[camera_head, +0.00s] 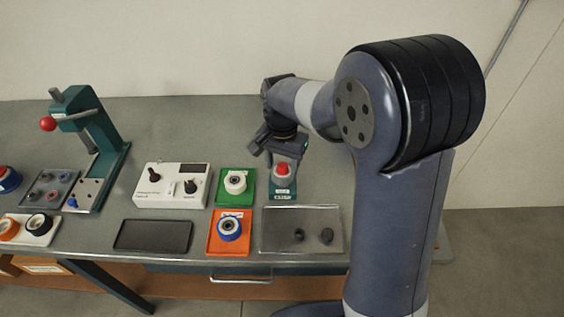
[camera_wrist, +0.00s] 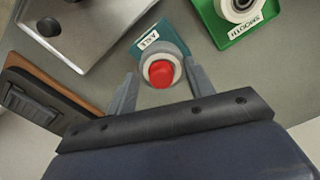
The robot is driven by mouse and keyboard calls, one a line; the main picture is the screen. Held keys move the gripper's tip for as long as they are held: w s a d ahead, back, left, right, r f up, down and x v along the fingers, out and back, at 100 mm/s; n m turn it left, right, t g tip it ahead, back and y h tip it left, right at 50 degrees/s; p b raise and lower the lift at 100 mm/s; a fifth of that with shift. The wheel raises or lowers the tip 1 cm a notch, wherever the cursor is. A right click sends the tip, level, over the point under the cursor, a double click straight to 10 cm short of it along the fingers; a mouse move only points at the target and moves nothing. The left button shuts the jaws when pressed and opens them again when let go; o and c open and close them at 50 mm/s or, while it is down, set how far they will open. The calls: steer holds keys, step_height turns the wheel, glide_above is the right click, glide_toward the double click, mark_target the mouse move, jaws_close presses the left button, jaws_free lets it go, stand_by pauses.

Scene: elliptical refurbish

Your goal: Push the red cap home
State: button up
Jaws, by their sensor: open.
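The red cap (camera_head: 283,169) sits on top of a light round piece on a teal labelled stand (camera_head: 283,188), towards the right of the bench. In the wrist view the red cap (camera_wrist: 162,74) shows from above, inside a pale ring (camera_wrist: 150,60) on the teal plate (camera_wrist: 160,28). My gripper (camera_wrist: 160,84) is open, with one finger on each side of the cap and ring. I cannot tell whether the fingers touch the ring. In the head view my gripper (camera_head: 277,148) is just above and behind the cap, partly hidden by my arm.
A green tray (camera_head: 223,197) and an orange tray (camera_head: 214,248), each with a round part, lie to the left. A metal tray (camera_head: 270,238) with two dark knobs lies in front. A white control box (camera_head: 150,199) and a teal press (camera_head: 118,160) stand farther left.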

steer(key=shift+r, duration=0.1)
step_height(320, 180, up, 11)
steer(key=shift+f, duration=0.2)
stand_by(0.5)
step_height(320, 180, down, 11)
steer(key=shift+r, duration=0.3)
stand_by(0.5)
